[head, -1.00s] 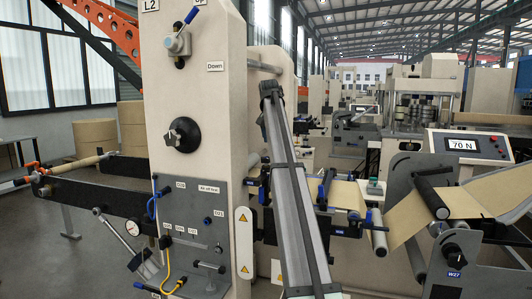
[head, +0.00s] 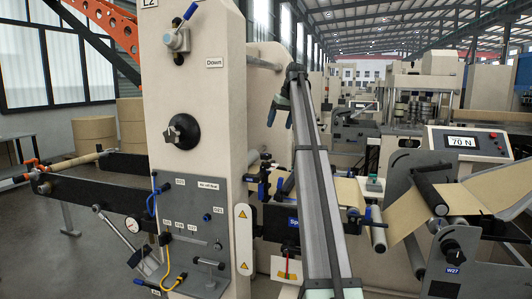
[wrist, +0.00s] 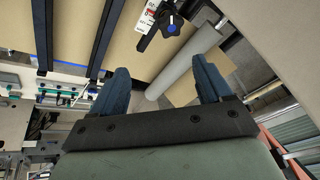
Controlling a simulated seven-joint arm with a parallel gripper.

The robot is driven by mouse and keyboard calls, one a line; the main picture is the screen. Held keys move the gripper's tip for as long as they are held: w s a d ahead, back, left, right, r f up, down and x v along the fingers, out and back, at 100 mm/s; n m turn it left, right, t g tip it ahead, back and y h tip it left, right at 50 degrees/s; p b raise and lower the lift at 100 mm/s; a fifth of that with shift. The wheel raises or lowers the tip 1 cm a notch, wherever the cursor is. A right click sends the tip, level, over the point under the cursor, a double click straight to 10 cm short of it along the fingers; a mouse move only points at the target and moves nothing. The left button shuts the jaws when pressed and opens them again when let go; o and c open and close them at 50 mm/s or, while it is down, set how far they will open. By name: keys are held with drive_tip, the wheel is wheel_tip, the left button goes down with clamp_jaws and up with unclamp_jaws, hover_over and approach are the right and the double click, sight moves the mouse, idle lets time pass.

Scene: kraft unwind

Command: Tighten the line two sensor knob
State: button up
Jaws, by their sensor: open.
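My gripper (wrist: 162,76) is open and empty in the wrist view, its two dark blue fingers spread wide. A black lobed knob with a blue cap (wrist: 171,26) shows beyond the fingertips, at the top centre, next to a white scale label. It is apart from the fingers. I cannot tell for certain whether it is the line two sensor knob. In the head view my gripper (head: 279,109) is partly hidden behind my grey arm, right of the cream "L2" column (head: 215,100). A large black knob (head: 182,132) is on that column.
A grey panel (head: 190,215) with cables and small fittings is low on the column. Right of my arm, a brown paper web (head: 410,215) runs over rollers near a "70 N" display (head: 461,142). A grey roller (wrist: 185,70) lies beyond my fingers.

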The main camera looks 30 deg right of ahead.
sight(265, 154)
drive_tip(key=w+a+f+n, duration=0.1)
drive_tip(key=f+n, duration=0.1)
drive_tip(key=f, duration=0.2)
drive_tip(key=w+a+f+n, duration=0.1)
drive_tip(key=f+n, duration=0.1)
drive_tip(key=f, duration=0.2)
drive_tip(key=w+a+f+n, duration=0.2)
drive_tip(key=f, duration=0.2)
drive_tip(key=shift+w+a+f+n+y, duration=0.1)
drive_tip(key=shift+f+n+y, duration=0.25)
drive_tip(key=shift+n+y, duration=0.05)
idle(0.3)
drive_tip(key=c, duration=1)
drive_tip(key=shift+c, duration=0.2)
